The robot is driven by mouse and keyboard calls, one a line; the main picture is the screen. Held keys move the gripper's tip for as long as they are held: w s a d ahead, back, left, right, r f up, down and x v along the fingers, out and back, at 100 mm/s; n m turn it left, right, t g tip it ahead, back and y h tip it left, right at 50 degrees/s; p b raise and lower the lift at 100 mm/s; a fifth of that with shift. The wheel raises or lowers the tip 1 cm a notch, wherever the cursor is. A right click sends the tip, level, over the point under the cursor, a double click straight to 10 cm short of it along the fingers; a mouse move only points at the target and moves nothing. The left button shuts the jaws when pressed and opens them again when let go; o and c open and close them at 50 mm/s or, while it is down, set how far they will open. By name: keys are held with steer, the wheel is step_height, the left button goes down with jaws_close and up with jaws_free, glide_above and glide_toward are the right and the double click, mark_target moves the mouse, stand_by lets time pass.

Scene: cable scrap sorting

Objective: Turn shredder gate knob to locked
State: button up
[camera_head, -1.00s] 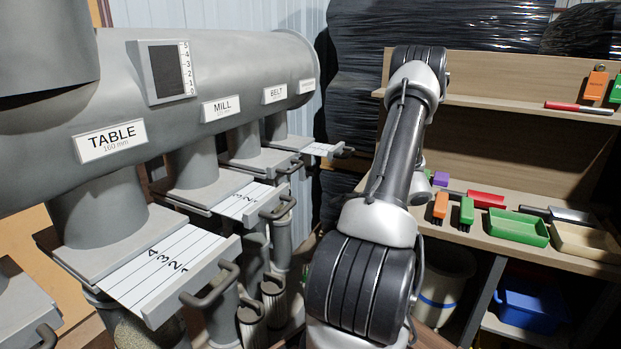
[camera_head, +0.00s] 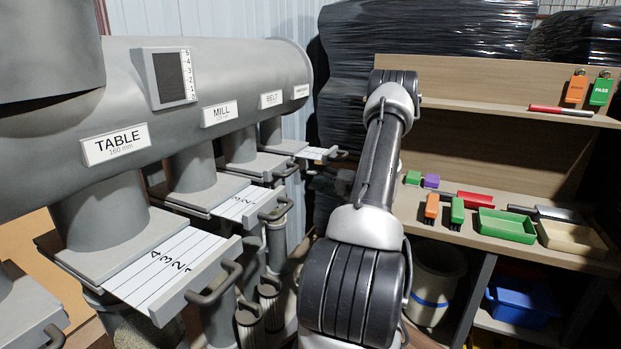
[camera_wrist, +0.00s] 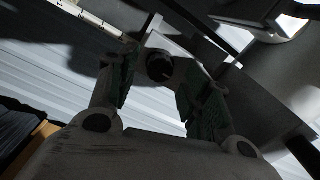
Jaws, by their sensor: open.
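In the wrist view, a dark round knob (camera_wrist: 159,66) with a small pale mark sits on a pale plate or bracket. My gripper (camera_wrist: 162,88) is open, with one green-padded finger on each side of the knob. I cannot tell whether the pads touch it, and its lock setting cannot be read. In the head view, the farthest label on the grey duct (camera_head: 301,91) is too small to read clearly. A slide gate (camera_head: 318,153) with a dark handle lies below it. My gripper cannot be made out in the head view.
Nearer gates labelled TABLE (camera_head: 115,144), MILL (camera_head: 219,113) and BELT (camera_head: 271,99) stick out with handles. A wooden shelf (camera_head: 480,82) on the right holds tags, small blocks and a green tray (camera_head: 506,226). Black wrapped stacks (camera_head: 425,35) stand behind.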

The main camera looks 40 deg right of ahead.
mark_target(306, 176)
steer(key=x, duration=0.2)
steer(key=shift+w+a, duration=0.1)
steer(key=shift+w, duration=0.1)
steer(key=shift+c, duration=0.2)
steer(key=c, duration=1)
